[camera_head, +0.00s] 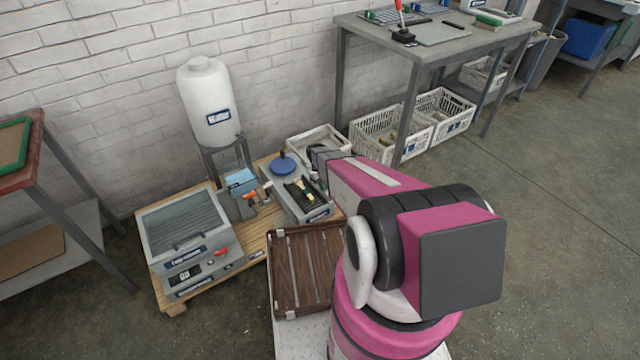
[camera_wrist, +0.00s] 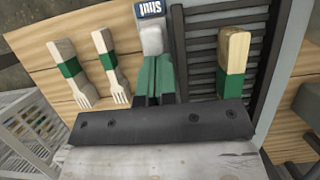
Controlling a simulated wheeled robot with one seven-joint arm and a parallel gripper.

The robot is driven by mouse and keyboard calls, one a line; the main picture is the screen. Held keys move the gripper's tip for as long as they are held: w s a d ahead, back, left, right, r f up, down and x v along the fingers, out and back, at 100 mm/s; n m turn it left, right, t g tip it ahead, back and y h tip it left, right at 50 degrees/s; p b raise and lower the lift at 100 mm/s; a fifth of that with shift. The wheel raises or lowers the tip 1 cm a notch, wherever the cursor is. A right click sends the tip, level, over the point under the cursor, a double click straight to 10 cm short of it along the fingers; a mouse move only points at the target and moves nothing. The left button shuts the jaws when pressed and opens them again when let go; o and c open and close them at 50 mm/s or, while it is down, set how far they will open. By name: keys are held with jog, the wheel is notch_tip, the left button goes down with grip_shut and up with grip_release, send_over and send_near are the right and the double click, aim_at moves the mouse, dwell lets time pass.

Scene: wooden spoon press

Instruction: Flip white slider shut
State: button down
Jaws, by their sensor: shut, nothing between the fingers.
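The white slider (camera_wrist: 152,40) shows in the wrist view as a small pale block just below a blue-and-white label (camera_wrist: 151,8) whose lettering appears upside down. My gripper (camera_wrist: 154,62) reaches up from the bottom of that view, with its narrow green fingers together and nothing held. The fingertips are at or very close to the slider's near end; I cannot tell if they touch. In the head view my pink arm hides most of this area, and I cannot make out the slider there.
Wooden forks with green bands (camera_wrist: 70,70) lie left of the slider; a banded wooden piece (camera_wrist: 233,62) lies right, over dark slats. The head view shows a grey press (camera_head: 190,235), a machine with a blue disc (camera_head: 284,164), a brown slatted crate (camera_head: 300,265) and white crates (camera_head: 445,110).

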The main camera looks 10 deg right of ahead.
jog(key=v, duration=1)
jog(key=s+r+m+t+y, duration=0.1)
jog(key=s+r+m+t, duration=0.3)
jog(key=s+r, duration=1.7)
jog(key=shift+s+r+y, duration=0.3)
jog(key=shift+r, duration=0.25)
